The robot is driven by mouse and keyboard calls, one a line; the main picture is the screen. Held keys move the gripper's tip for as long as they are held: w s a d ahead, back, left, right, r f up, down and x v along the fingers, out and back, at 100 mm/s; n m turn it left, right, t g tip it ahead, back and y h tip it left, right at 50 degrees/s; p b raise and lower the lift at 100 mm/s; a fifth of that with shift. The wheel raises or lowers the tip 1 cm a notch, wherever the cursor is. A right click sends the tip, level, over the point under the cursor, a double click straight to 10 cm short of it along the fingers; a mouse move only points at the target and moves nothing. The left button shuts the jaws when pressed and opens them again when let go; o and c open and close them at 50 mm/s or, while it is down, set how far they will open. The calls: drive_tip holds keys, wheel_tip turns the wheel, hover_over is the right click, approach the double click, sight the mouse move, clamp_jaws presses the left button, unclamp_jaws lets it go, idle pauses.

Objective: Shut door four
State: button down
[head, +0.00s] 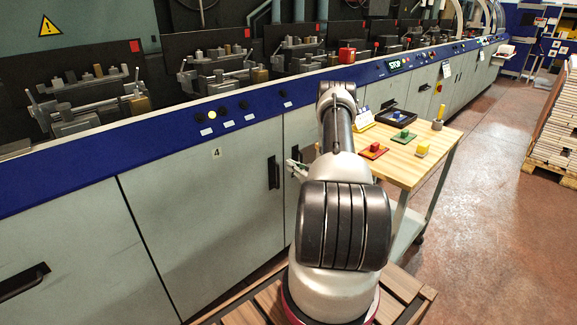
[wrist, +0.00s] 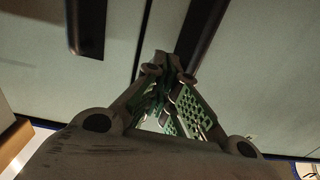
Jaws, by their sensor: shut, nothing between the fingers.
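Door four (head: 200,215) is the grey cabinet panel with a small "4" label (head: 216,153) in the head view. It looks flush, or nearly so, with the panels beside it; a small gap cannot be ruled out. Its dark upright handle (head: 273,172) is near its right edge. My gripper (head: 298,168) is just right of that handle, in front of the neighbouring panel. In the wrist view my gripper (wrist: 168,68) has its fingertips together and empty, with a handle (wrist: 85,25) to the left and a thin panel seam behind. Contact with a panel cannot be told.
A wooden-topped cart (head: 405,165) with coloured blocks and a dark tray (head: 397,118) stands right of my arm. A blue control strip (head: 150,147) runs above the doors. Wooden slats lie low in front. Open floor (head: 480,220) is at the right.

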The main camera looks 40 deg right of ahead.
drive_tip(key=s, duration=0.8)
drive_tip(key=shift+d, duration=0.4)
